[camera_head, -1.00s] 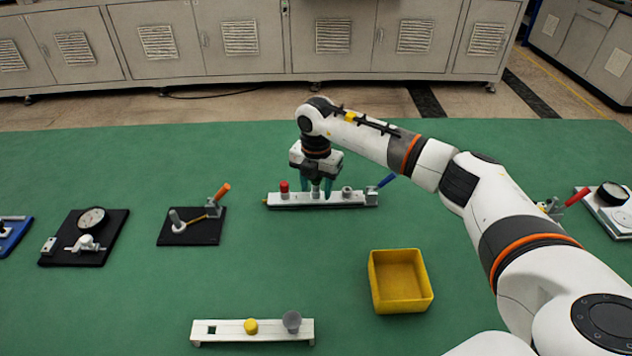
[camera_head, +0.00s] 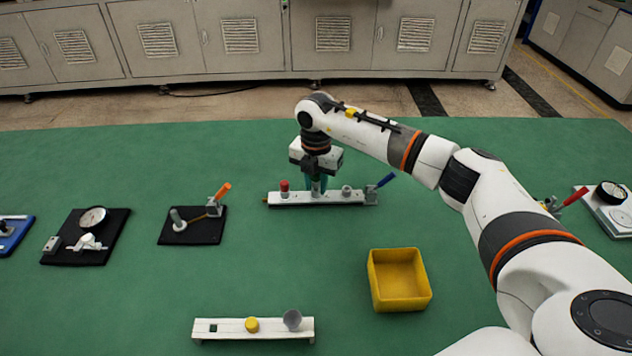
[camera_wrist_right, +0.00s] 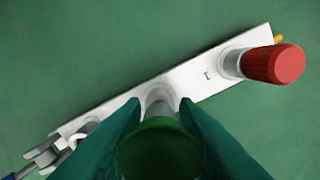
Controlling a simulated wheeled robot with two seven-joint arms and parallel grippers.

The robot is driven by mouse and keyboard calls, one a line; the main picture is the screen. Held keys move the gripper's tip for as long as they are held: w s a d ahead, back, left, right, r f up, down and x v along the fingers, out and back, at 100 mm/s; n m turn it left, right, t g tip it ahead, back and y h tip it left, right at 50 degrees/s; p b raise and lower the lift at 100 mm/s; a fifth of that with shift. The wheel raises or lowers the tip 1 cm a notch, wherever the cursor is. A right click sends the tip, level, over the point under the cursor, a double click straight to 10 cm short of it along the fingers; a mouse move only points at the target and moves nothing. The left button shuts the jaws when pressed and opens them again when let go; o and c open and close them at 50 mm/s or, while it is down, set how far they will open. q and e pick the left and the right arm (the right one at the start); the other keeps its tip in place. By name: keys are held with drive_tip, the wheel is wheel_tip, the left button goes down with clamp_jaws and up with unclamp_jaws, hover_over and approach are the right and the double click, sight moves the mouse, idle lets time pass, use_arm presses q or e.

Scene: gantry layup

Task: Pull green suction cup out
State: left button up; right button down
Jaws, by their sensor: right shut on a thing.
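The green suction cup (camera_wrist_right: 160,150) is between the two teal fingers of my right gripper (camera_wrist_right: 160,125) in the right wrist view, its round dark green top towards the camera. The right gripper also shows in the head view (camera_head: 316,186), pointing down at the middle of a white bar fixture (camera_head: 285,200). It is shut on the cup, which the fingers mostly hide in the head view. A grey stem (camera_wrist_right: 160,94) shows between the cup and the bar. I cannot tell whether the cup is still seated. My left gripper is not in view.
A red-capped post (camera_head: 284,186) stands left of the gripper on the bar, and a blue-handled clamp (camera_head: 384,182) at its right end. A yellow bin (camera_head: 372,290) and another white bar (camera_head: 265,334) lie nearer. Green table is clear between them.

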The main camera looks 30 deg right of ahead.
drive_tip(key=shift+r+p, duration=0.95)
drive_tip(key=shift+r, duration=0.35)
drive_tip(key=shift+r+p, duration=1.4)
drive_tip(key=shift+r, duration=0.35)
